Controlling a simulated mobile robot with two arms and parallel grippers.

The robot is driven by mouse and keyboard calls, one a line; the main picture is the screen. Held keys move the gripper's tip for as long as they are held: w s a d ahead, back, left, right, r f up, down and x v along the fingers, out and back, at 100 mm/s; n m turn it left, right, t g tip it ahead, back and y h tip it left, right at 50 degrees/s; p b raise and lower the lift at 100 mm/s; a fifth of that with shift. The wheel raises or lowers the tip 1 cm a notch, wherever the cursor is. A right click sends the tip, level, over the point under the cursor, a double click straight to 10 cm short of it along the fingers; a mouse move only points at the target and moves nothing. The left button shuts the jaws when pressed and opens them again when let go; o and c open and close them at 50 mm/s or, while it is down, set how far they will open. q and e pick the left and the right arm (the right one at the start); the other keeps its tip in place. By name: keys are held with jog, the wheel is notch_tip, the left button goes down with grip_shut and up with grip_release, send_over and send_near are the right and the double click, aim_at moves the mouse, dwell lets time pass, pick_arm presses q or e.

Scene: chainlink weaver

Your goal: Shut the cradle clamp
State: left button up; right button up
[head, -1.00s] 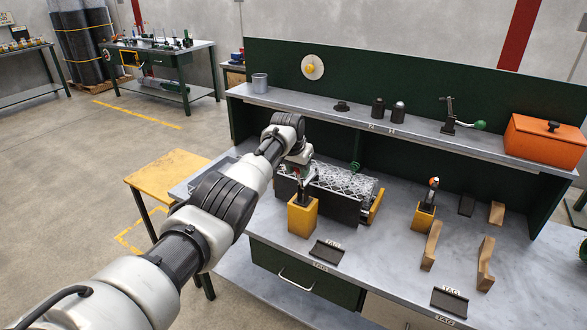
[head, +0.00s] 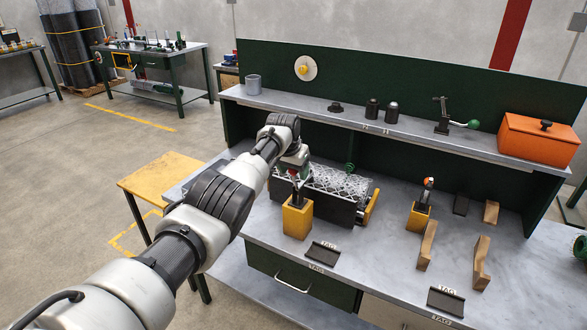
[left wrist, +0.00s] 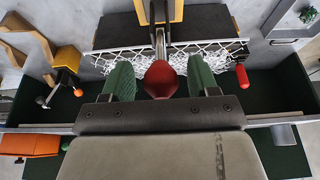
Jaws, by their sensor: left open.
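The cradle (head: 335,205) is a dark trough holding a roll of wire mesh (head: 340,184) on the bench. A clamp on a yellow block (head: 297,219) stands at its front left. In the left wrist view, the clamp's lever (left wrist: 160,45) runs from the yellow block (left wrist: 158,12) to a red knob (left wrist: 161,79). My left gripper (left wrist: 160,82) is open, with its green fingers on either side of the knob and a gap visible at each side. In the head view, my left gripper (head: 294,172) is just above the clamp and partly hides it. My right gripper is out of view.
A shelf (head: 400,130) behind carries an orange box (head: 538,139) and small parts. A red handle (left wrist: 241,76) shows beside the mesh.

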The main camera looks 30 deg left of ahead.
pick_arm(q)
jog(key=shift+r, duration=0.1)
jog(key=shift+s+a+r+p, duration=0.1)
jog(key=shift+s+r+p, duration=0.15)
jog(key=shift+r, duration=0.25)
jog(key=b+v, duration=0.1)
jog(key=v, duration=0.8)
jog(key=shift+r, duration=0.25)
